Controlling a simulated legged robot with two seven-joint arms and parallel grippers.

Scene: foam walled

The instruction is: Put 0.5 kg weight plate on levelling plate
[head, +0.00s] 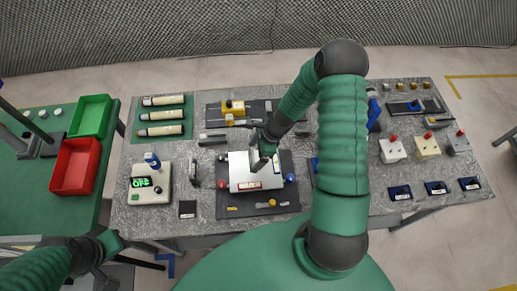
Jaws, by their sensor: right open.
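A pale plate (238,166) lies on a dark mat (228,211) at the middle of the bench, with red, blue and yellow knobs around it; it looks like the levelling plate. A small red-and-white strip shows near its front edge. My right gripper (262,163) is open over the plate's upper middle and hides part of it; I see nothing held in it. Contact with the plate cannot be judged. I cannot make out which thing is the 0.5 kg weight plate. My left gripper (106,272) is low at the left, away from the plate, its jaws unclear.
On the bench (205,229), a box with a green display (140,184) stands left. Pale tubes (162,115) lie behind it. Blocks with red knobs (393,151) and blue trays (399,193) are right. Green (92,116) and red (75,167) bins stand on the left table.

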